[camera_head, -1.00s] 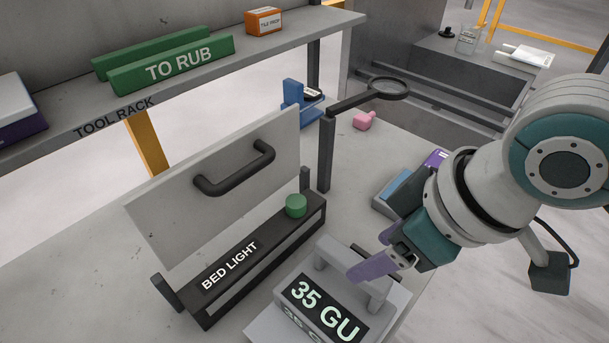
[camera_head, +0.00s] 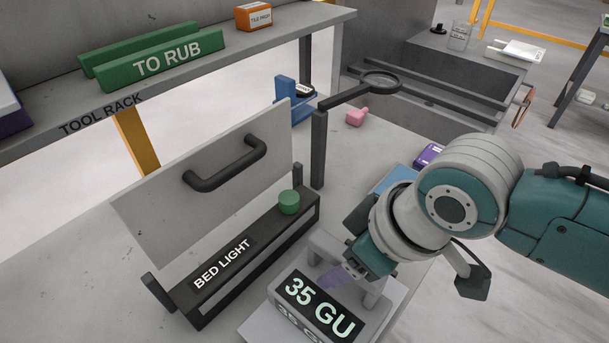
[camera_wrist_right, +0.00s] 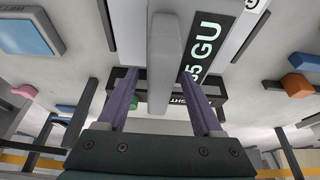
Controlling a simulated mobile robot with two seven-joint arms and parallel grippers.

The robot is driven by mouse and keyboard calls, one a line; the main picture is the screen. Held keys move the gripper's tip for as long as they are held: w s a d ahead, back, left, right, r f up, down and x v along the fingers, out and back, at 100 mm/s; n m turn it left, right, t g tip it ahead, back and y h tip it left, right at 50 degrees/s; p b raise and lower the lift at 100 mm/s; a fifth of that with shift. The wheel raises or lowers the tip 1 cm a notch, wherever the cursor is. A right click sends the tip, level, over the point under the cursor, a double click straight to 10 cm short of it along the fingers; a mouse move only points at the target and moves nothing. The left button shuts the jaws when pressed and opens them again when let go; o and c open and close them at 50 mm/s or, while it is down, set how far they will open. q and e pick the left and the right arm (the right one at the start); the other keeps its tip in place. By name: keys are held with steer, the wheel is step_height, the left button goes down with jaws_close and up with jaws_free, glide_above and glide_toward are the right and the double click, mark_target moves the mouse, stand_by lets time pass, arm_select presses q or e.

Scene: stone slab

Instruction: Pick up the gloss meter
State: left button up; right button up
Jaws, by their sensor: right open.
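The gloss meter (camera_head: 287,309) is a light grey box with a dark display reading "35 GU" and a grey bar handle on top. It stands at the bottom centre of the head view, on a pale plate (camera_head: 257,326). My right gripper (camera_head: 332,278) is at the handle, its purple fingers partly hidden behind my wrist. In the right wrist view the two fingers (camera_wrist_right: 158,85) are apart, with the grey handle bar (camera_wrist_right: 164,60) lying between them. I see no clear contact between fingers and bar. My left gripper is not in view.
A black "BED LIGHT" frame (camera_head: 222,263) with a green knob (camera_head: 289,202) and a grey panel with a handle (camera_head: 205,215) stand close left of the meter. A magnifier (camera_head: 380,82) on a post, a pink object (camera_head: 357,117) and a purple box (camera_head: 428,156) lie farther back.

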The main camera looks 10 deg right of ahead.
steer(key=shift+f, duration=0.25)
stand_by(0.4)
jaws_close()
stand_by(0.4)
stand_by(0.9)
